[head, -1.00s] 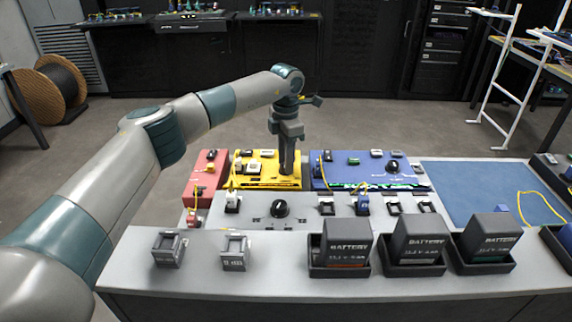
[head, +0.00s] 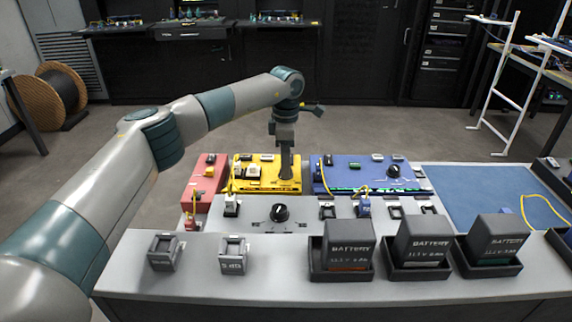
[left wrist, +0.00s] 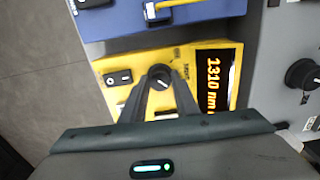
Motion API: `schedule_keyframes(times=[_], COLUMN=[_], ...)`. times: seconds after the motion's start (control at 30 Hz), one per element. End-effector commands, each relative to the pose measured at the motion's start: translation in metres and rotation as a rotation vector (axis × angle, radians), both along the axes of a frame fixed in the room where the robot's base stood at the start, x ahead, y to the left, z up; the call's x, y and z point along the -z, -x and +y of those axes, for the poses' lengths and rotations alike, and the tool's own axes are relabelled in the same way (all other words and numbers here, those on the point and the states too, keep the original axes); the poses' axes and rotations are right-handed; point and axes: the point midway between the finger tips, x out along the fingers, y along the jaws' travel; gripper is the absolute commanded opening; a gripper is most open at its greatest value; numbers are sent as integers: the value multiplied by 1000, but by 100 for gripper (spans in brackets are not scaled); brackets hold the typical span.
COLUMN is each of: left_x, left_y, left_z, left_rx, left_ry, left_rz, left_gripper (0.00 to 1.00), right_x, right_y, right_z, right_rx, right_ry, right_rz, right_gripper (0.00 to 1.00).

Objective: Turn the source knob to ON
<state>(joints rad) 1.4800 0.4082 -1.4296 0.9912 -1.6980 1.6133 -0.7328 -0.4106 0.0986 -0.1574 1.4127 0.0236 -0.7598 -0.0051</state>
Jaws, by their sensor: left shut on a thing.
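The yellow source box (head: 265,185) stands at the back of the console, between a red box and a blue box. It also shows in the left wrist view (left wrist: 122,92), with a lit orange display (left wrist: 213,82) reading 1310 nm. Its round black knob (left wrist: 159,75) is between my left fingertips. My left gripper (head: 287,178) points down at the box's right part in the head view and is shut on the knob. The fingers hide part of the knob, and I cannot read its setting clearly. A black rocker switch (left wrist: 118,78) sits beside it. My right gripper is not in view.
The red box (head: 205,172) and blue box (head: 345,176) flank the yellow one closely. A grey panel with another black knob (head: 279,212) lies in front. Several batteries (head: 347,243) stand in holders along the front. A blue mat (head: 480,190) lies at the right.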

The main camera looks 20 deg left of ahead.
Motion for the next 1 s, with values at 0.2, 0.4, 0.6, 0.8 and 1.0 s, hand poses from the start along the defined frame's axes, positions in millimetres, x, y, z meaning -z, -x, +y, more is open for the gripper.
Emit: schedule_keyframes(times=[0.2,0.4,0.6,0.8,1.0], left_x=[-1,0,-2,-14,-44], left_y=[-1,0,0,-1,-1], left_z=[1,0,0,0,0], left_rx=[-1,-1,-1,-1,-2], left_ry=[-1,0,0,1,1], left_rz=[-2,-1,-1,-3,-4], left_gripper=[42,46,46,46,46], right_x=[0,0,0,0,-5], right_y=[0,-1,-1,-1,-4], right_z=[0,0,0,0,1], right_rx=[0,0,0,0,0], right_ry=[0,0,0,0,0], right_rz=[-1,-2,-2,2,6], right_gripper=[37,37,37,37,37])
